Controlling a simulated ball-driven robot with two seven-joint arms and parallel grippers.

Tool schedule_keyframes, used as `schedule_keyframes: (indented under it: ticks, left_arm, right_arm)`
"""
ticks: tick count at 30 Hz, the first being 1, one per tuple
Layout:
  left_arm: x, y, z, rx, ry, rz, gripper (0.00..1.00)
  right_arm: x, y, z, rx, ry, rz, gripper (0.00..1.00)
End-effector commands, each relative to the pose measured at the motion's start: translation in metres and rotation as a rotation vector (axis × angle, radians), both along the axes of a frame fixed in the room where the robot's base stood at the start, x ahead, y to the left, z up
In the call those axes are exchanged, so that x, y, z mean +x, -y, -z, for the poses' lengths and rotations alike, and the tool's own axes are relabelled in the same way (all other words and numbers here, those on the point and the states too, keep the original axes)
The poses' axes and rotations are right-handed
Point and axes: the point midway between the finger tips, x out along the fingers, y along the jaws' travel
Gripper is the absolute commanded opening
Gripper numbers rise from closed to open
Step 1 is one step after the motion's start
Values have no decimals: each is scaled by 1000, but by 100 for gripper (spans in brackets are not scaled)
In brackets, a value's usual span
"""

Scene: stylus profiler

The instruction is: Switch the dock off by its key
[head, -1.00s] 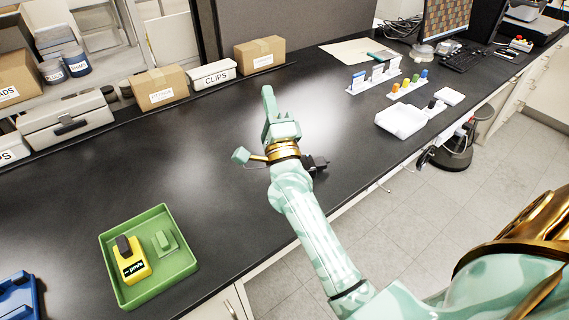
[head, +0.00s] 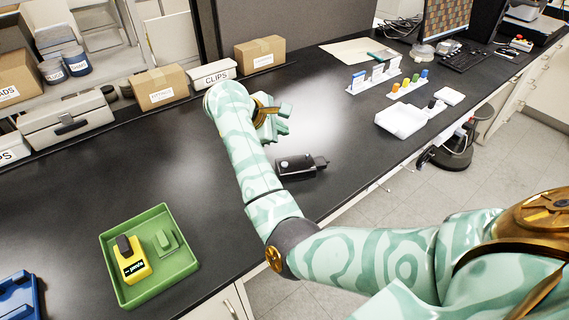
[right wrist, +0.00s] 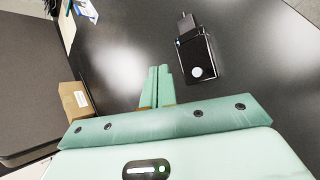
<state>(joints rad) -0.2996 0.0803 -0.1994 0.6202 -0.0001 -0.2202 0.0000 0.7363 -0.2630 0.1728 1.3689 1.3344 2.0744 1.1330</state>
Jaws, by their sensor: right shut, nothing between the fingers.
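A small black box (head: 296,167), which looks like the dock, lies on the black bench near its front edge. A narrower dark piece sticks out of one end. In the right wrist view, the box (right wrist: 198,56) shows a pale round key (right wrist: 197,72) on its top and a tiny bluish spot near the other end. My right gripper (head: 277,124) is above the bench, behind the box in the head view and apart from it. Its fingers (right wrist: 157,86) are shut and empty. My left gripper is not in view.
A green tray (head: 186,266) holding a yellow device stands at the front left. Cardboard boxes (head: 160,88) and a CLIPS box (head: 213,75) line the back. A white tray (head: 400,121) and small racks stand to the right. The bench around the black box is clear.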

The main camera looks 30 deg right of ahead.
Motion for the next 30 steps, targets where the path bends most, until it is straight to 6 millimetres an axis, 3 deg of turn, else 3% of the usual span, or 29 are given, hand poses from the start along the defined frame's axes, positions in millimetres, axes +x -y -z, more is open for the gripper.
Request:
schedule_keyframes:
  ticks: [8,20,24,30]
  left_arm:
    - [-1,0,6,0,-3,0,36]
    - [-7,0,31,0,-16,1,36]
    - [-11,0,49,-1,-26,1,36]
    - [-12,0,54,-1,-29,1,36]
  right_arm:
    - [0,1,12,-4,-3,-1,0]
    - [-1,1,66,-5,-6,-1,0]
    - [0,1,85,-3,-5,0,0]
    - [0,1,89,-3,-2,0,0]
